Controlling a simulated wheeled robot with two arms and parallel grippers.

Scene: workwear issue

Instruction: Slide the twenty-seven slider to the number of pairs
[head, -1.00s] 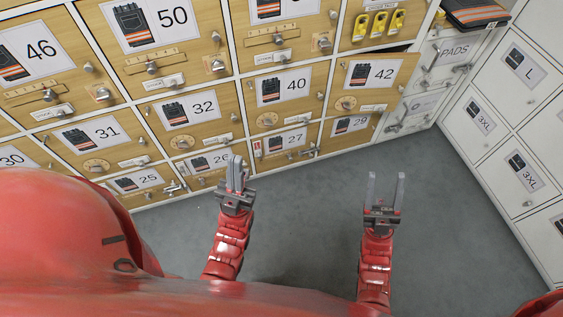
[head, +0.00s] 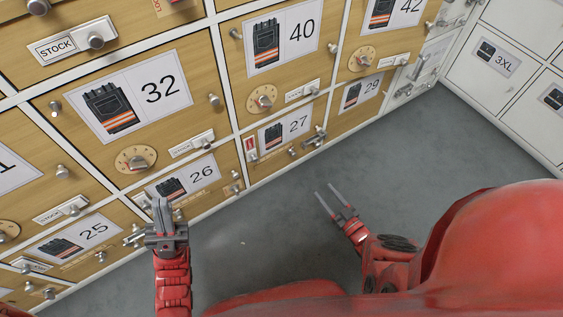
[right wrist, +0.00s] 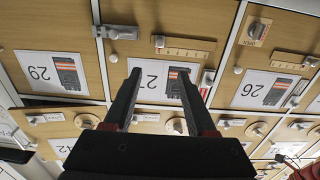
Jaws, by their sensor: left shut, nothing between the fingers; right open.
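The locker door 27 (head: 268,165) is in the bottom row in the head view. Its label (head: 287,133) shows a dark vest with orange stripes. Below the label is a small slider strip with a knob (head: 292,152) toward its right end. In the right wrist view, upside down, the strip (right wrist: 188,52) shows scale marks too small to read, with the knob (right wrist: 160,42) at its left end. My right gripper (head: 325,190) is open and empty, apart from the door, above the floor. Its fingers (right wrist: 160,76) frame the 27 label. My left gripper (head: 160,204) is shut and empty near doors 25 and 26.
A latch (head: 315,137) sits at door 27's right edge and a red-and-white tag (head: 251,149) at its left. Doors 26 (head: 225,190) and 29 (head: 345,118) flank it. White lockers (head: 522,88) stand at right. The grey floor (head: 430,150) is clear.

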